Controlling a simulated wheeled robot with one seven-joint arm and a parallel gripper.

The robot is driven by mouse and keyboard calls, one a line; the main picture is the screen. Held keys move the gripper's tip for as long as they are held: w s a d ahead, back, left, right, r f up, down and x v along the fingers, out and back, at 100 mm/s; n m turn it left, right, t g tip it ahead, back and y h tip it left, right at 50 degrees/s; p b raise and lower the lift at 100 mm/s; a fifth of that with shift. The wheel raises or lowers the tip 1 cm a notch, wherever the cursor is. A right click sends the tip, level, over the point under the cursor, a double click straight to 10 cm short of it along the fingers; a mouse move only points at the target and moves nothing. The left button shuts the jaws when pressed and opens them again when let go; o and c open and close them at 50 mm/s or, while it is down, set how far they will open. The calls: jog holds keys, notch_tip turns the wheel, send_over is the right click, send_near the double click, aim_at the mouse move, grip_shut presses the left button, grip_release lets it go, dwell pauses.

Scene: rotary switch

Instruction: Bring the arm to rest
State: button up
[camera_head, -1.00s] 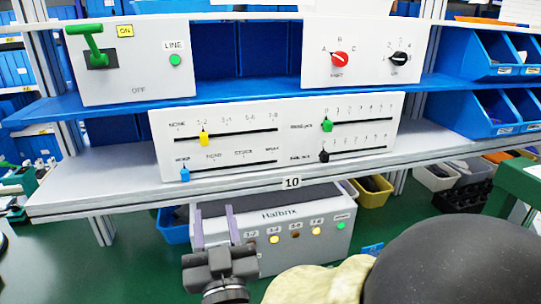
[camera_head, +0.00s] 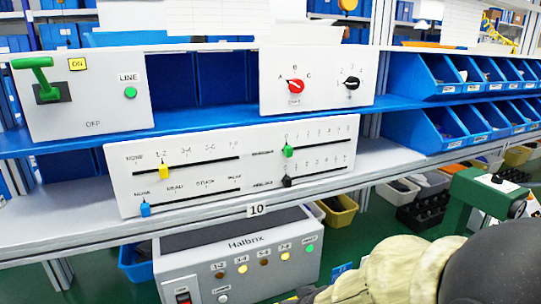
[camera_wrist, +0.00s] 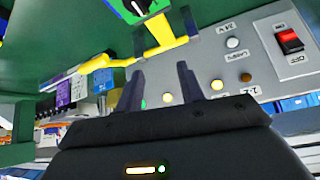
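My gripper (camera_wrist: 161,74) shows in the wrist view with its two dark fingers apart and nothing between them. Beyond the fingers is the grey Halbrix box (camera_wrist: 262,62) with lit lamps and a red rocker switch (camera_wrist: 289,40), seen at a tilt. In the head view my arm fills the lower right corner, and my gripper is out of frame. The white rotary panel (camera_head: 318,103) on the upper shelf has a red knob (camera_head: 295,86) and a black knob (camera_head: 352,84). My arm is apart from this panel.
A slider panel (camera_head: 232,165) stands on the lower shelf, and a lever panel (camera_head: 85,100) stands upper left. The Halbrix box (camera_head: 240,265) is below the shelf. Blue bins (camera_head: 435,130) and a green machine (camera_head: 470,205) are at right. In the wrist view, a yellow part (camera_wrist: 165,40) lies near the fingertips.

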jog(key=s+d+f+m+g+h, duration=0.25)
jog(key=s+d+g, duration=0.25)
jog(key=s+d, duration=0.3)
jog(key=w+p+v, duration=0.2)
jog(key=p+v, duration=1)
jog(key=shift+w+d+r+y+p, duration=0.35)
jog(key=shift+w+d, duration=0.25)
jog(key=shift+d, duration=0.2)
jog(key=shift+f+n, duration=0.1)
jog(key=shift+n, duration=0.15)
jog(key=shift+a, duration=0.1)
dwell(1.9)
